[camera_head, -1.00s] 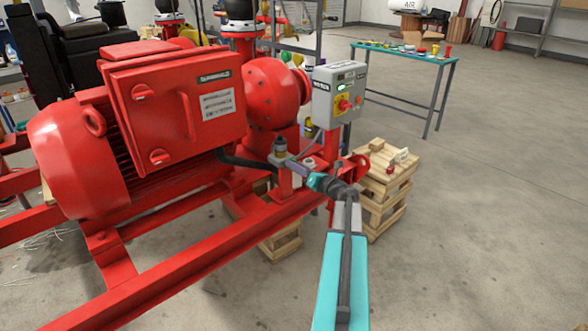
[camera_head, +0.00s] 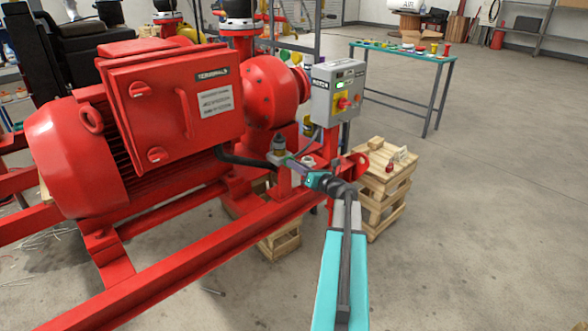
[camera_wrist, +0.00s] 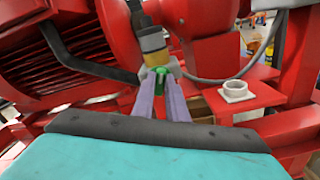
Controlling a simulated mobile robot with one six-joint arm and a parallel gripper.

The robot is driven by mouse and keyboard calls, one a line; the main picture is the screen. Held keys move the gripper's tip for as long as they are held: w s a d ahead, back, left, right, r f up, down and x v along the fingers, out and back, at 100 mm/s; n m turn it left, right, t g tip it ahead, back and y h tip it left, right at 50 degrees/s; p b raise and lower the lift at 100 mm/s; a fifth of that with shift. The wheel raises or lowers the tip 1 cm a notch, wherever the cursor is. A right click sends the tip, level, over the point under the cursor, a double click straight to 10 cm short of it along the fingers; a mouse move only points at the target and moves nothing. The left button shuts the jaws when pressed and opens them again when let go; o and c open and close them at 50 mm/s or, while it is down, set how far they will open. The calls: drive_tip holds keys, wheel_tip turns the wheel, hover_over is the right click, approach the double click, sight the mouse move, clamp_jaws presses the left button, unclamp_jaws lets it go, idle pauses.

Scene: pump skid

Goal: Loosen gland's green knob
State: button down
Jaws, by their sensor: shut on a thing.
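The gland (camera_wrist: 152,42) has a yellow band and a dark cap on a grey base, upright on the red skid in the wrist view. It also shows small in the head view (camera_head: 278,146). The green knob (camera_wrist: 160,79) is a small green piece at the near side of the grey base. My gripper (camera_wrist: 162,80) has its two purple fingers on either side of the knob, shut on it. The fingertips partly hide the knob. In the head view my gripper (camera_head: 288,160) is at the gland's near right side, and the knob is too small to make out.
A white square fitting (camera_wrist: 237,91) stands to the right on a red plate. A grey control box (camera_head: 337,92) rises behind. A wooden crate (camera_head: 380,205) stands at the right, with open floor beyond.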

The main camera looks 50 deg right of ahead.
drive_tip(key=n+b, duration=0.6)
drive_tip(key=n, duration=0.1)
drive_tip(key=n+b, duration=0.7)
drive_tip(key=n, duration=0.1)
drive_tip(key=n+b, duration=0.6)
drive_tip(key=n, duration=0.1)
drive_tip(key=shift+a+f+n+b, duration=0.15)
drive_tip(key=shift+a+n+b, duration=0.15)
drive_tip(key=shift+a+b, duration=0.1)
drive_tip(key=c, duration=1.8)
unclamp_jaws()
drive_tip(key=shift+o, duration=0.2)
